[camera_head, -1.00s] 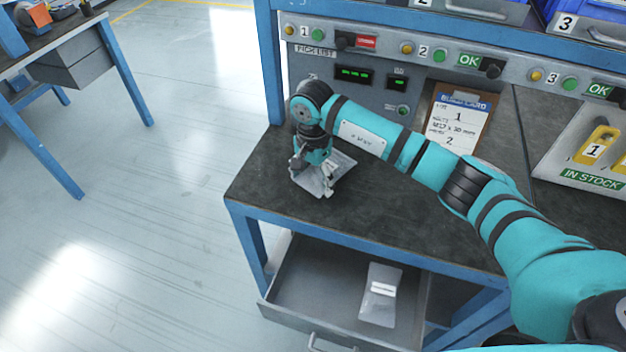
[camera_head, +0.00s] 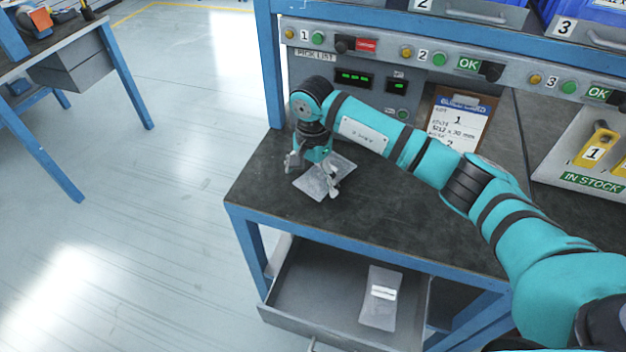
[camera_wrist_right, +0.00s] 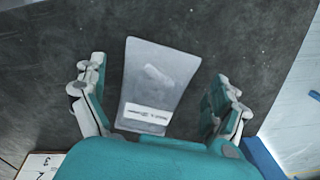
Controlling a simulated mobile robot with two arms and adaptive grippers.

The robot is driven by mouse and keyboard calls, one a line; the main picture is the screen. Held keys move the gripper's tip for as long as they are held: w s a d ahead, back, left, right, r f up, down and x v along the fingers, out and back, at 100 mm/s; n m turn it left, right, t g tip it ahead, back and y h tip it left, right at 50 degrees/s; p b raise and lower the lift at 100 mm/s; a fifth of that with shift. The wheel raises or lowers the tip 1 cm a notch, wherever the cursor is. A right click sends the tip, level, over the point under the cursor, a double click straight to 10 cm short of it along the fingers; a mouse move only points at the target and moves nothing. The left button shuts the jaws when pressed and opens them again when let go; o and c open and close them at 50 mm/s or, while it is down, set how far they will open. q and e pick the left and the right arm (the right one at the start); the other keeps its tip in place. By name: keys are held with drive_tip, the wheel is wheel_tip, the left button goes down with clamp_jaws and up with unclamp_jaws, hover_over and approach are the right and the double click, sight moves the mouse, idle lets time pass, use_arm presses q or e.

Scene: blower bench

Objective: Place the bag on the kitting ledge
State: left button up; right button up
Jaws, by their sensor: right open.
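A clear, flat plastic bag (camera_head: 322,181) lies on the dark bench top near its left end, under my right gripper (camera_head: 312,178). In the right wrist view the bag (camera_wrist_right: 158,80) shows a white printed label at its near end and a pale shape inside. My right gripper (camera_wrist_right: 160,100) is open, its two fingers standing apart on either side of the bag, not touching it. Which part of the bench is called the kitting ledge, I cannot tell. My left gripper is not in view.
An open grey drawer (camera_head: 318,292) below the bench top holds another clear bag (camera_head: 381,298). A clipboard card (camera_head: 459,122) leans at the back beside the control panel (camera_head: 345,85). A tool tray (camera_head: 570,178) sits at the right. The bench front is clear.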

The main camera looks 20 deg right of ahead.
wheel_tip(320, 180, up, 10)
drive_tip(key=b, duration=0.1)
drive_tip(key=shift+r, duration=0.25)
